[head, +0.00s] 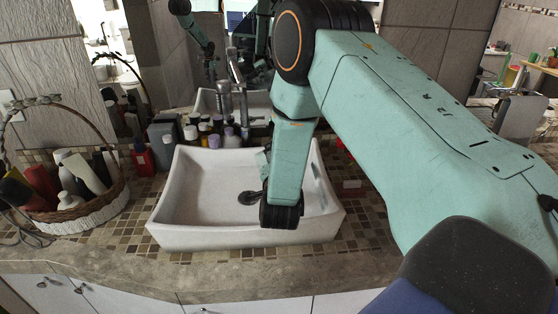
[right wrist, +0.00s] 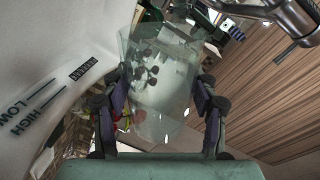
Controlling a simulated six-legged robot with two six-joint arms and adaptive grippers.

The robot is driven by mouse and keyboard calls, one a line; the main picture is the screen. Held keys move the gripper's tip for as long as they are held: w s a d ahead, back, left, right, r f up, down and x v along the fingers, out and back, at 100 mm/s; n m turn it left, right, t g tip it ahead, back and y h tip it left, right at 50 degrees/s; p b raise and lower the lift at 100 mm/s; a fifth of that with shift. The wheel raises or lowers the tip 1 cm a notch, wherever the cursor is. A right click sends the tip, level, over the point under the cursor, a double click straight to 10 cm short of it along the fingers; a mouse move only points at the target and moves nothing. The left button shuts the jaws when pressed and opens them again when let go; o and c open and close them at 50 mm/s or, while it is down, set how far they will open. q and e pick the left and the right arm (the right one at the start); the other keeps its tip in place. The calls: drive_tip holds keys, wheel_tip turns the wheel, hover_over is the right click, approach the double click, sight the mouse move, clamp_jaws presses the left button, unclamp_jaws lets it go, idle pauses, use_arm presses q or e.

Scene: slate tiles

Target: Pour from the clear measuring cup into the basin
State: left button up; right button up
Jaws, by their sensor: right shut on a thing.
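The white rectangular basin (head: 190,205) stands on the mosaic-tiled counter. Its white wall, printed with LOW and HIGH marks, fills the left of the right wrist view (right wrist: 45,50). My right gripper (right wrist: 160,100) is shut on the clear measuring cup (right wrist: 165,105), one finger on each side. Several dark round things show in or through the cup; I cannot tell which. In the head view my right arm reaches over the basin and hides the gripper and most of the cup. A pale see-through patch beside the forearm seems to be the cup (head: 263,165). My left gripper is out of view.
A wicker basket (head: 85,217) of bottles stands left of the basin. Several bottles (head: 205,132) and a metal faucet (head: 226,103) stand behind it, before a mirror. The faucet also shows in the right wrist view (right wrist: 290,15). The counter's front strip (head: 230,280) is clear.

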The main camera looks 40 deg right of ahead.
drive_tip(key=m+b, duration=0.1)
drive_tip(key=m, duration=0.1)
drive_tip(key=r+m+y, duration=0.1)
drive_tip(key=m, duration=0.1)
drive_tip(key=shift+b, duration=0.35)
drive_tip(key=m+b, duration=0.4)
drive_tip(key=shift+s+d+r+m+t+y, duration=0.1)
drive_tip(key=shift+r+m+t+y, duration=0.2)
drive_tip(key=shift+m+t, duration=0.1)
drive_tip(key=m+b, duration=0.3)
drive_tip(key=b, duration=0.1)
drive_tip(key=shift+r+m+t+y+b, duration=0.3)
drive_tip(key=shift+r+m+b, duration=0.05)
drive_tip(key=shift+m, duration=0.05)
drive_tip(key=shift+r+m+b, duration=0.15)
drive_tip(key=shift+m+b, duration=0.55)
drive_tip(key=shift+b, duration=0.1)
drive_tip(key=m+b, duration=0.3)
drive_tip(key=b, duration=0.1)
drive_tip(key=r+m+t+b, duration=0.1)
drive_tip(key=m+b, duration=0.2)
drive_tip(key=b, duration=0.1)
drive_tip(key=shift+t+b, duration=0.3)
drive_tip(key=shift+r+m+b, duration=0.15)
drive_tip(key=shift+m+b, duration=0.2)
drive_tip(key=shift+m, duration=0.25)
drive_tip(key=shift+r, duration=0.1)
